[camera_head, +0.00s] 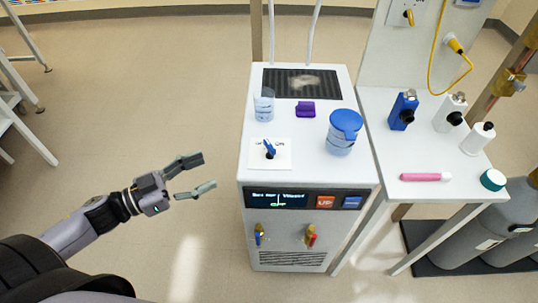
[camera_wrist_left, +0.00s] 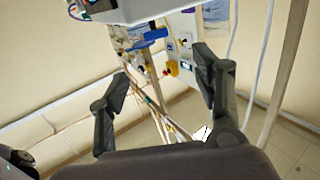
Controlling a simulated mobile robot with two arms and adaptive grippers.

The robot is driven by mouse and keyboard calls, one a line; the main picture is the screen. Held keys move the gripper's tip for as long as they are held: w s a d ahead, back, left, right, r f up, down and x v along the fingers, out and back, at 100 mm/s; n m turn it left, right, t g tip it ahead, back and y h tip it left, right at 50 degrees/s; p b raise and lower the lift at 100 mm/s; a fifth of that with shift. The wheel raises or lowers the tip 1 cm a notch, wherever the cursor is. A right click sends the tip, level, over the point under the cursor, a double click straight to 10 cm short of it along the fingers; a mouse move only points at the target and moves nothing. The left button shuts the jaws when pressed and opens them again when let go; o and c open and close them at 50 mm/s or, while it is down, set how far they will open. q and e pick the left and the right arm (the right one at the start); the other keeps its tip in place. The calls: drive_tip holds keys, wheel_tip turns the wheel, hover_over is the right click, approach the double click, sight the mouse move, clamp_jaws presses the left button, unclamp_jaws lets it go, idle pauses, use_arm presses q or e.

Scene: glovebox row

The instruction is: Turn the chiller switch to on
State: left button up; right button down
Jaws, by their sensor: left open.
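The lever leans toward the back and partly covers the lettering on the plate. My left gripper (camera_head: 209,171) is open and empty, left of the chiller and apart from it. Its two fingers also show in the left wrist view (camera_wrist_left: 161,64), with nothing between them. My right gripper is not in view.
On the chiller top stand a clear beaker (camera_head: 264,104), a purple item (camera_head: 305,109) and a blue-lidded jar (camera_head: 342,132). A side table (camera_head: 385,150) at right holds bottles and a pink marker (camera_head: 425,177). Grey cylinders (camera_head: 480,240) stand beyond. Floor left of the chiller is free.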

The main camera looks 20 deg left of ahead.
use_arm(q)
drive_tip(key=p, duration=0.2)
approach(267, 146)
drive_tip(key=x, duration=0.9)
drive_tip(key=shift+w+d+r, duration=0.1)
drive_tip(key=shift+d+r, duration=0.05)
drive_tip(key=shift+r, duration=0.05)
drive_tip(key=shift+w+d, duration=0.35)
drive_tip(key=shift+f, duration=0.1)
drive_tip(key=shift+c, duration=0.4)
drive_tip(key=c, duration=1.1)
